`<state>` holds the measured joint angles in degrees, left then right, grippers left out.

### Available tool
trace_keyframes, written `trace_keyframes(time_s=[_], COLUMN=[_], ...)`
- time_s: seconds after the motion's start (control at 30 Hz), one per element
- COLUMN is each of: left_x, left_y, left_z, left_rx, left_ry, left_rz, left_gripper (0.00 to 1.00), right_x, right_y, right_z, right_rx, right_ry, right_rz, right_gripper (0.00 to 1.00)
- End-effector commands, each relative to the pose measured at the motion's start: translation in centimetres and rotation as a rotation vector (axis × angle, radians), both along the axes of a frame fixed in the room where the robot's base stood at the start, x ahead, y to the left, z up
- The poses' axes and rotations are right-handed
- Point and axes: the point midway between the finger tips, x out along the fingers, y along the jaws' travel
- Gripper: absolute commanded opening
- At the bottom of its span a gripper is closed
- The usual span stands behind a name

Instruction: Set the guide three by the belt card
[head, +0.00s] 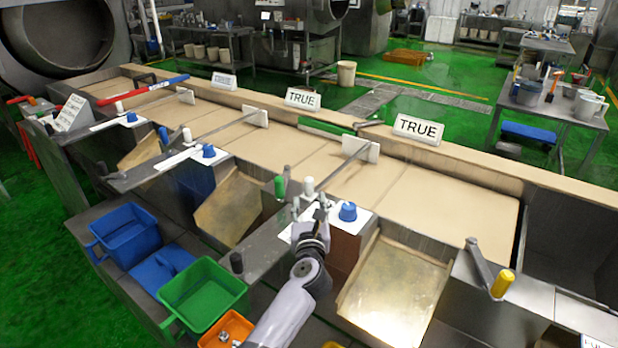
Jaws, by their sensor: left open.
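Three guides, dark bars with white end plates, lie across the tan belt (450,190). The one nearest me (345,165), third from the left, has a white upright handle (309,186) at its near end. A white plate with a blue knob (348,212) sits beside it. My left gripper (310,205) is open at this handle; I cannot tell whether it touches. Behind the belt, two cards read TRUE, the middle one (303,98) and the right one (418,129). A left card (224,80) is too small to read. My right gripper is not in view.
Other guides (228,125) and (158,95) lie further left. A green peg (279,187) stands just left of my gripper. A yellow-handled lever (502,284) is at the right. Blue (128,234) and green (203,293) bins stand at the lower left.

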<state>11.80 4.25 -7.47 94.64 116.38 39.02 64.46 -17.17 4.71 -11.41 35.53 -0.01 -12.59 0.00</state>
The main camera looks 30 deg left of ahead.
Motion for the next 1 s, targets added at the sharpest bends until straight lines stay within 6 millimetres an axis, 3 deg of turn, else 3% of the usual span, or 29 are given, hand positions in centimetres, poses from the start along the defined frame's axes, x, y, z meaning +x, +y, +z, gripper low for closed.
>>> trace_keyframes(time_s=[0.3,0.5,0.7,1.0], left_x=[6.2,8.9,10.1,10.3], left_y=[3.3,4.7,5.4,5.5], left_z=[0.1,0.0,0.0,0.0], left_rx=[0.006,0.004,0.004,0.002], left_ry=[0.000,0.001,0.000,0.000], left_rz=[0.000,0.000,-0.001,-0.001], left_gripper=[0.42,0.42,0.42,0.42], right_x=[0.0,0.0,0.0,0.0], right_y=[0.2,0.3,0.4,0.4], right_z=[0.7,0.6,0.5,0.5], right_rx=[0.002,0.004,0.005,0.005], right_ry=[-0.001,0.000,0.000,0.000], right_rz=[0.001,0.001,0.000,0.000], right_gripper=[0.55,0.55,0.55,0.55])
